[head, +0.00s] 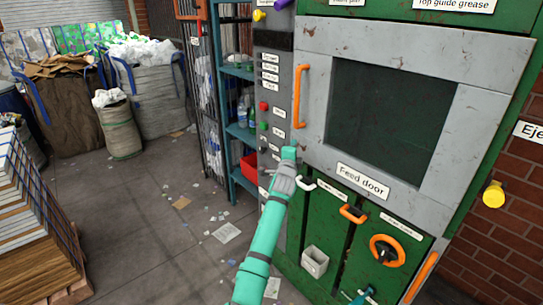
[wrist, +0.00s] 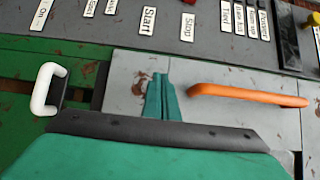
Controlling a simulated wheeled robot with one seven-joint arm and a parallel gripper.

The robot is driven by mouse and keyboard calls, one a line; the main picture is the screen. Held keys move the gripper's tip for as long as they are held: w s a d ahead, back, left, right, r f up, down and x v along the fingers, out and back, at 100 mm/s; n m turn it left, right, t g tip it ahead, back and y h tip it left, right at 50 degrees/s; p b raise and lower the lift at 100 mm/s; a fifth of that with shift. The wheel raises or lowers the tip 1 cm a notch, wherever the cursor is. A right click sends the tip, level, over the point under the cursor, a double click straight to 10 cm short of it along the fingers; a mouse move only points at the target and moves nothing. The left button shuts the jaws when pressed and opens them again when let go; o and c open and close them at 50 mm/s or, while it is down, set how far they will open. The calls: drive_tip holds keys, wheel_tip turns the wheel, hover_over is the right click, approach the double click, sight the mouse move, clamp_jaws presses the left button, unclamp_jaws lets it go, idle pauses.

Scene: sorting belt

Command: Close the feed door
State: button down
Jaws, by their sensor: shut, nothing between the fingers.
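The feed door (head: 313,135) is a grey, rust-flecked frame around a dark panel on the green machine, with a "Feed door" label at its bottom. It looks roughly flush with the machine front; I cannot tell whether it is fully closed. Its upright orange handle (head: 300,95) is on its left side and also shows in the wrist view (wrist: 248,95). My gripper (head: 289,152) is shut and empty near the door's lower left corner, below the handle. In the wrist view my gripper (wrist: 160,92) is in front of the grey door surface, apart from the handle; contact with the door is unclear.
The control panel (head: 273,110) with labelled buttons runs left of the door. Below are a white handle (head: 305,184), an orange handle (head: 353,214) and an orange wheel (head: 387,250). Blue shelving (head: 238,72) and stacked boards (head: 30,225) stand left; the floor between has scraps.

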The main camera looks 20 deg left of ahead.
drive_tip(key=s+a, duration=0.6)
drive_tip(key=s, duration=0.2)
drive_tip(key=s+d+f+n+h, duration=0.1)
drive_tip(key=s+d+f+n, duration=0.2)
drive_tip(key=s+d+f, duration=0.35)
drive_tip(key=s+d+f+n, duration=0.2)
drive_tip(key=s+d+f, duration=0.1)
drive_tip(key=d+f, duration=0.6)
drive_tip(key=s+d+f+n, duration=0.3)
drive_tip(key=s+d+f, duration=0.25)
drive_tip(key=s, duration=0.35)
drive_tip(key=s+d+f+n, duration=0.4)
drive_tip(key=s+d+f, duration=0.15)
drive_tip(key=s, duration=0.45)
drive_tip(key=s+d+f+n+g, duration=0.1)
drive_tip(key=s+f+n, duration=0.1)
drive_tip(key=s, duration=0.9)
drive_tip(key=s+d+f+n, duration=0.1)
drive_tip(key=s+f+n, duration=0.1)
drive_tip(key=s, duration=0.8)
drive_tip(key=s+a+r, duration=0.1)
drive_tip(key=s+r, duration=0.2)
drive_tip(key=s, duration=0.7)
drive_tip(key=s+a+r+g, duration=0.1)
drive_tip(key=s+r, duration=0.3)
drive_tip(key=s, duration=0.6)
drive_tip(key=shift+s+a+n+g+h, duration=0.15)
drive_tip(key=shift+a+n+g+h, duration=0.15)
drive_tip(key=shift+a+n+h, duration=0.1)
